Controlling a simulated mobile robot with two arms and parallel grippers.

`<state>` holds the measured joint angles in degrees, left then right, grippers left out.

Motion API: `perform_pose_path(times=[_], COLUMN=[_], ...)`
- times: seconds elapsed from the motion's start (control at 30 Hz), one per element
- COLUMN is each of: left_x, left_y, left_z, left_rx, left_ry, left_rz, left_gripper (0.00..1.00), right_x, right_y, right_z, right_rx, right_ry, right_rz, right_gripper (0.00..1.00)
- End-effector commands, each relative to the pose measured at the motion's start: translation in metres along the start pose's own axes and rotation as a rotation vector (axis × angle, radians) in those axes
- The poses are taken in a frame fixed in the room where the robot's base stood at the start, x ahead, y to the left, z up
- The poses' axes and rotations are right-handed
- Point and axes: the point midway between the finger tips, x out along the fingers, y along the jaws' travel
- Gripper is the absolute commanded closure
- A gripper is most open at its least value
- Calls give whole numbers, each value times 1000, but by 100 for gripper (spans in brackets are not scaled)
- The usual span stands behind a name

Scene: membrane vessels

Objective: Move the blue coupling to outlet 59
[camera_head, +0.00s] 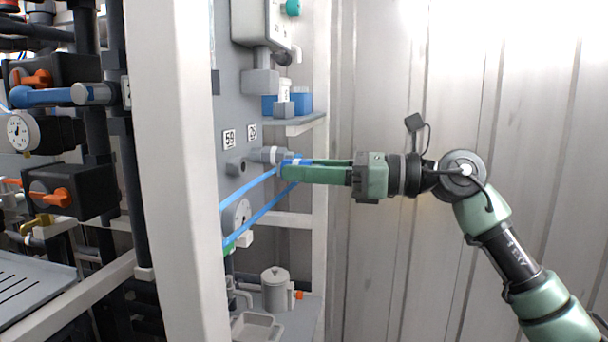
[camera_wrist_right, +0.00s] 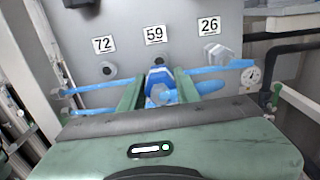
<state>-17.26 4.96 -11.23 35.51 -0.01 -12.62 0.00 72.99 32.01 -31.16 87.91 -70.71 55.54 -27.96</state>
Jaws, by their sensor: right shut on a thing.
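The blue coupling (camera_wrist_right: 160,84) is held between the two green fingers of my right gripper (camera_wrist_right: 158,92), which is shut on it. In the head view the coupling (camera_head: 290,162) sits at the tips of my right gripper (camera_head: 300,170), out in front of the grey panel. The coupling's lower part is hidden by my gripper. My left gripper is not in view.
Blue hoses (camera_head: 250,190) run near the coupling. A white post (camera_head: 180,170) stands left of the panel.

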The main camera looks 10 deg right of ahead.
Motion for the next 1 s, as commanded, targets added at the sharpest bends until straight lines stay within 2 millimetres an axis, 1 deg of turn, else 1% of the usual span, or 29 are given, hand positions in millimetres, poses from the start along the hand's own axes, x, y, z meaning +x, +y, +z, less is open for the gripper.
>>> perform_pose_path(times=[0.17, 0.27, 0.57, 0.8, 1.0], left_x=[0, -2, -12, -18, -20], left_y=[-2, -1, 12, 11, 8], left_z=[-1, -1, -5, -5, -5], left_rx=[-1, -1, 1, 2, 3], left_ry=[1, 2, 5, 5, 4], left_rz=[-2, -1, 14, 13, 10], left_gripper=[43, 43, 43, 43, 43], right_x=[1, 5, 31, 50, 57], right_y=[0, 0, 1, 1, 1], right_z=[0, 1, 2, 2, 0], right_rx=[1, 2, 4, 4, 3], right_ry=[0, 0, 0, -1, 0], right_rz=[1, 2, 3, 2, 1], right_gripper=[100, 100, 100, 100, 100])
